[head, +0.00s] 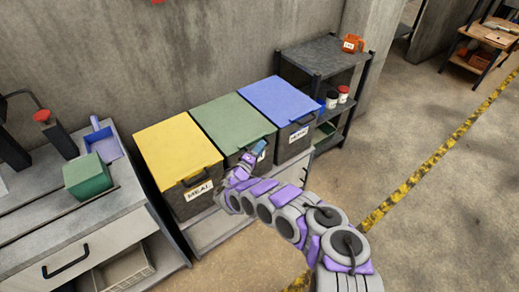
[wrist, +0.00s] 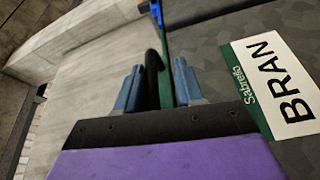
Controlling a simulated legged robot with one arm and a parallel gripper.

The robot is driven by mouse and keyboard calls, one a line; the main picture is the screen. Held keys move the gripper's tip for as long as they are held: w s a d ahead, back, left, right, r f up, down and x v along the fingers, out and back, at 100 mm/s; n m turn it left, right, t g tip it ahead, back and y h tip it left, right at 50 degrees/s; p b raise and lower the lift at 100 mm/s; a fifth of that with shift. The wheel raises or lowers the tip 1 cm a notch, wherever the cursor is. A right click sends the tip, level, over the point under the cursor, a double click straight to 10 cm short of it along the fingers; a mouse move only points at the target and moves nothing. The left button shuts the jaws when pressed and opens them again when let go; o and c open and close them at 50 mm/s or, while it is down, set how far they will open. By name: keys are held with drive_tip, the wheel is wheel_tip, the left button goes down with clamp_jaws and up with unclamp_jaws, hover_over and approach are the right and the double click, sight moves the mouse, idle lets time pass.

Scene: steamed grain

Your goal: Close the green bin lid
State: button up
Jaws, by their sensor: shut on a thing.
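The green lid (head: 232,122) lies on the middle bin and looks level with the lids on both sides. Its green edge (wrist: 178,60) runs along the dark bin front in the wrist view. The bin front carries a white label reading BRAN (wrist: 277,85). My gripper (head: 255,152) is at the front edge of the green lid, hiding part of the bin front. In the wrist view my gripper (wrist: 158,88) is shut on the black lid handle (wrist: 152,72), which stands between its blue fingers.
A yellow-lidded bin (head: 180,145) stands left and a blue-lidded bin (head: 280,102) right, close against the green one. A counter with a green box (head: 88,176) is at left. A dark shelf (head: 325,55) stands right of the bins. Open floor (head: 420,200) lies at right.

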drive_tip(key=shift+a+f, duration=0.1)
drive_tip(key=p+v, duration=0.3)
drive_tip(key=v, duration=1.4)
drive_tip(key=shift+s+a, duration=0.1)
drive_tip(key=shift+a, duration=0.05)
